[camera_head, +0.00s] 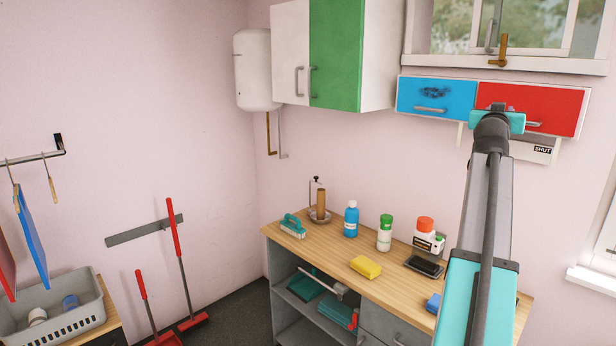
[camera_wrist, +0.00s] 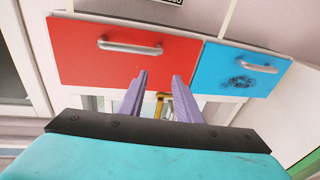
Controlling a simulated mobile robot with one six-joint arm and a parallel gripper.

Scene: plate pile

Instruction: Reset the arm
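My gripper (camera_wrist: 159,80) shows in the wrist view as two purple fingers beyond a dark bar. The fingers are apart, with nothing held between them. Behind the gap a brass window handle (camera_wrist: 160,100) shows, clear of the fingers. In the head view my arm reaches up and forward on the right, ending near the red drawer (camera_head: 550,104); the fingers are hidden there. The red drawer also shows in the wrist view (camera_wrist: 85,60), beside the blue drawer (camera_wrist: 225,72).
A wooden counter (camera_head: 325,258) below my arm carries bottles, a brush, a yellow sponge (camera_head: 366,267) and other items. A white and green wall cabinet (camera_head: 336,60) hangs left of the drawers. Open floor (camera_head: 235,312) lies left of the counter.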

